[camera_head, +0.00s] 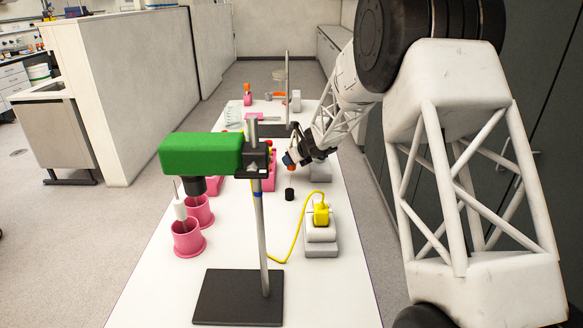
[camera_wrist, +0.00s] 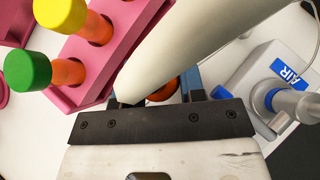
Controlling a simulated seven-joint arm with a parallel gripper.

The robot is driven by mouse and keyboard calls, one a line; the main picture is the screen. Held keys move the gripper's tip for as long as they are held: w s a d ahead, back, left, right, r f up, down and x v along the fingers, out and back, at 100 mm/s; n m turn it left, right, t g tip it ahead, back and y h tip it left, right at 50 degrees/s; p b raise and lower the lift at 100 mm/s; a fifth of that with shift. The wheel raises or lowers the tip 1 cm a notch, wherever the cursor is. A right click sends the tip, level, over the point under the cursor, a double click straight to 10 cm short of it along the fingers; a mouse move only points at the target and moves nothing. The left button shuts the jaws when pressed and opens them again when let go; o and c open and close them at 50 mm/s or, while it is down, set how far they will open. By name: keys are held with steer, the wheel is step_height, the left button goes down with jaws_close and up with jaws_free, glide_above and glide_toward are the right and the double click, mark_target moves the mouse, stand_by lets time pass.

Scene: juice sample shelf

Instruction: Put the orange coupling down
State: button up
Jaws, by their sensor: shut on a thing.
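The orange coupling (camera_wrist: 164,91) shows between the two blue fingers of my gripper (camera_wrist: 160,88) in the wrist view. A wide cream cylindrical thing hides most of it and part of the fingers. In the head view, my gripper (camera_head: 290,161) is small, over the right half of the white table, with the orange coupling (camera_head: 287,160) at its tip. My gripper is shut on the coupling. The coupling appears raised above the table top, though its exact height is hard to tell.
A pink rack (camera_wrist: 120,45) with capped orange tubes is left of my gripper. A grey AIR unit (camera_wrist: 262,85) is right. Nearer stand a black cylinder (camera_head: 290,194), a yellow plug (camera_head: 321,214) with a cord and a green-headed stirrer (camera_head: 200,155). The table's front right is clear.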

steer(key=shift+f, duration=0.1)
steer(key=shift+f, duration=1.65)
steer(key=shift+f, duration=0.15)
steer(key=o, duration=0.8)
steer(key=shift+d+r, duration=0.1)
steer(key=shift+r, duration=0.15)
steer(key=v, duration=1.2)
